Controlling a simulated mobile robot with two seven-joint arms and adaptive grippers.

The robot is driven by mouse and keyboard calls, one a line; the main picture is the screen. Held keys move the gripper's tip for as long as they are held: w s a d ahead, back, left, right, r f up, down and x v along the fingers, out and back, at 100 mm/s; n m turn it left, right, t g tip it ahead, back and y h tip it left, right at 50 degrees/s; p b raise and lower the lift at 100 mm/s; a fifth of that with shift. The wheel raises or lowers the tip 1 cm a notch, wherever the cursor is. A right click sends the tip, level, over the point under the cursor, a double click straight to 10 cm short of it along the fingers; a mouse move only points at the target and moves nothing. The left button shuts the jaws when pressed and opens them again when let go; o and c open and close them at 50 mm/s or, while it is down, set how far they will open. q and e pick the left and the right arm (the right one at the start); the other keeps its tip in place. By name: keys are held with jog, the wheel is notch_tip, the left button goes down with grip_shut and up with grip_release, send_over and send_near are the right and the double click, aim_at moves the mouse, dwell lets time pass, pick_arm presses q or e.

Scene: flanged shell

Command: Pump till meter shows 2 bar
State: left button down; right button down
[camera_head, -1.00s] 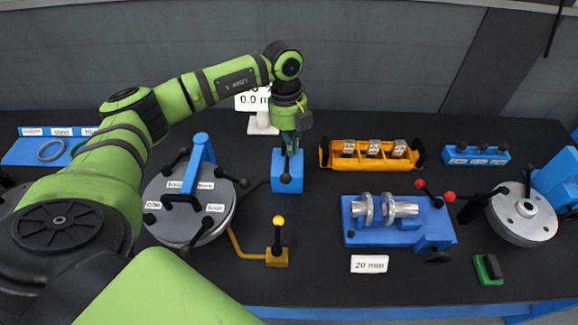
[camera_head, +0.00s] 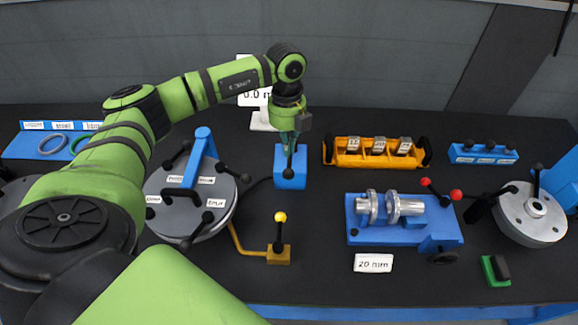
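A blue pump block (camera_head: 290,179) with a dark lever and a black knob stands near the middle of the table. My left gripper (camera_head: 289,143) points down right over the block, at its lever. Its fingers are small and partly merged with the lever, so I cannot tell whether they are shut on it. The white meter sign (camera_head: 256,98) stands behind, partly covered by my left arm, and its visible part reads about "0.0". A round grey flanged shell (camera_head: 222,196) with a blue handle stands to the left. My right gripper is not in view.
A yellow-knobbed valve (camera_head: 279,252) stands in front of the pump. An orange rack (camera_head: 378,153), a blue vise-like fixture (camera_head: 405,218), a "20 mm" sign (camera_head: 373,263), a blue holder (camera_head: 483,154), and a green switch (camera_head: 495,270) lie to the right.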

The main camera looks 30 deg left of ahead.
aim_at(289, 164)
pick_arm(q)
jog(key=shift+s+d+f+b, duration=0.1)
jog(key=shift+f+b, duration=0.75)
jog(key=shift+f, duration=0.95)
